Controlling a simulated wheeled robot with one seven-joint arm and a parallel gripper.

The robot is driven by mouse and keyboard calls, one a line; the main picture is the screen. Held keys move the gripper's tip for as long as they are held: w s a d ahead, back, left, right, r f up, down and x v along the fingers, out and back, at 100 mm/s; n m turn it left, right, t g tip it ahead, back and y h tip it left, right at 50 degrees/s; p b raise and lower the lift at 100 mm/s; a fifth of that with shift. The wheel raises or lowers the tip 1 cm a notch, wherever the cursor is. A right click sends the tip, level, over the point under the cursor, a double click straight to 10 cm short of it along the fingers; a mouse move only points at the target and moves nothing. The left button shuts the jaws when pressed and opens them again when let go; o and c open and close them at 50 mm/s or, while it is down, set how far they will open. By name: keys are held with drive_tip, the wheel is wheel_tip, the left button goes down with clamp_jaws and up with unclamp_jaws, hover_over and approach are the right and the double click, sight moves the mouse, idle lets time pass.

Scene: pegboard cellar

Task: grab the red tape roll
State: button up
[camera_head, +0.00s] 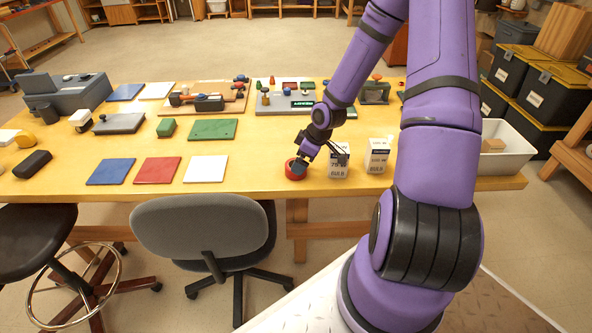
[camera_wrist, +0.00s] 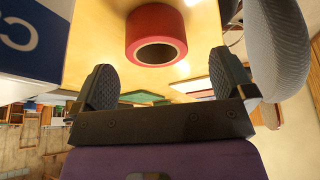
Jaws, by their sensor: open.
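The red tape roll (camera_head: 290,173) sits near the front edge of the wooden table, and my gripper (camera_head: 300,165) is right over it, hiding part of it. In the wrist view, the roll (camera_wrist: 155,20) shows its red outer side and open core. My gripper's two dark fingers (camera_wrist: 162,66) are spread apart, one to each side below the roll in the picture. Nothing is between the fingertips that I can see held; whether they touch the roll cannot be told.
Two white bulb boxes (camera_head: 339,164) (camera_head: 378,158) stand just right of the roll; a blue-and-white box (camera_wrist: 28,40) is close in the wrist view. A white card (camera_head: 206,168) lies left. A grey chair (camera_head: 203,224) stands in front. A white bin (camera_head: 500,150) is at the table's right end.

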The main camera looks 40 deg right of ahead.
drive_tip(key=shift+w+x, duration=0.15)
drive_tip(key=shift+x, duration=1)
drive_tip(key=shift+w+x, duration=0.2)
drive_tip(key=shift+x, duration=0.95)
drive_tip(key=shift+d, duration=0.1)
drive_tip(key=shift+c, duration=0.5)
drive_tip(key=shift+r, duration=0.1)
drive_tip(key=c, duration=0.9)
drive_tip(key=shift+r, duration=0.1)
